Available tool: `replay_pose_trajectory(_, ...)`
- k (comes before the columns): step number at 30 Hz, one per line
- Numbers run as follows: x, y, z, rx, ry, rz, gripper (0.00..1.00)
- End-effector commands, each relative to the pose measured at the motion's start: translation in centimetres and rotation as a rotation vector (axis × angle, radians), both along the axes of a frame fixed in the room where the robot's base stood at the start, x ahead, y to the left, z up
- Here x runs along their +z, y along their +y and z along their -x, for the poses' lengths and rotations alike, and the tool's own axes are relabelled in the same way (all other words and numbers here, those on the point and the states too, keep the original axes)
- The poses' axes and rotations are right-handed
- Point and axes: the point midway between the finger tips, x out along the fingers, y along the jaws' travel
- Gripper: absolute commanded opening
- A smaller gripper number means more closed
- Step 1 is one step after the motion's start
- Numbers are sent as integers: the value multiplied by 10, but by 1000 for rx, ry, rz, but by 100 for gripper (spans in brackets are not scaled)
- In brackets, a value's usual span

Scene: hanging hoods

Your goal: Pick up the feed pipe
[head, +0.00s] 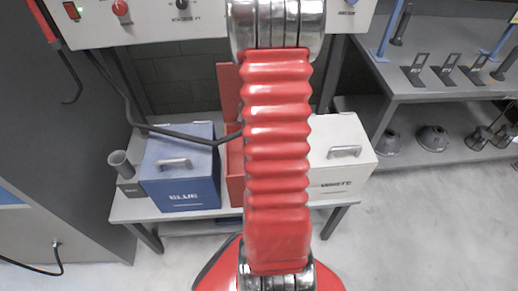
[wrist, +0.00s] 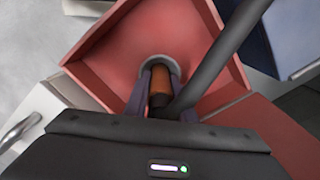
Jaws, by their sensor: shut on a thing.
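In the wrist view, my gripper (wrist: 161,88) is shut on a short orange-brown section with a dark end. I take this to be part of the feed pipe (wrist: 222,65), a dark tube slanting in from the upper right. The join is partly hidden between the fingers. Just beyond the fingertips is a grey ring over an open red box (wrist: 110,48). My gripper is hidden there.
A blue lidded box (head: 180,180) and a white lidded box (head: 340,160) flank the red one on a low bench. A grey cup-like holder (head: 121,164) stands at its left end. A control panel (head: 150,22) hangs above. Shelves with stands and cones (head: 433,139) are at right.

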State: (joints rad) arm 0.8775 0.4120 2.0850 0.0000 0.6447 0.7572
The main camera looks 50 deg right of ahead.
Motion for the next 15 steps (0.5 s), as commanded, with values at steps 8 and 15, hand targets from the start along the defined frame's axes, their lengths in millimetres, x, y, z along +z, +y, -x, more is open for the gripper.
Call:
replay_pose_trajectory(8, 1, 0, 0, 0, -1, 1, 0)
replay_pose_trajectory(15, 18, -1, -1, 0, -3, 3, 0)
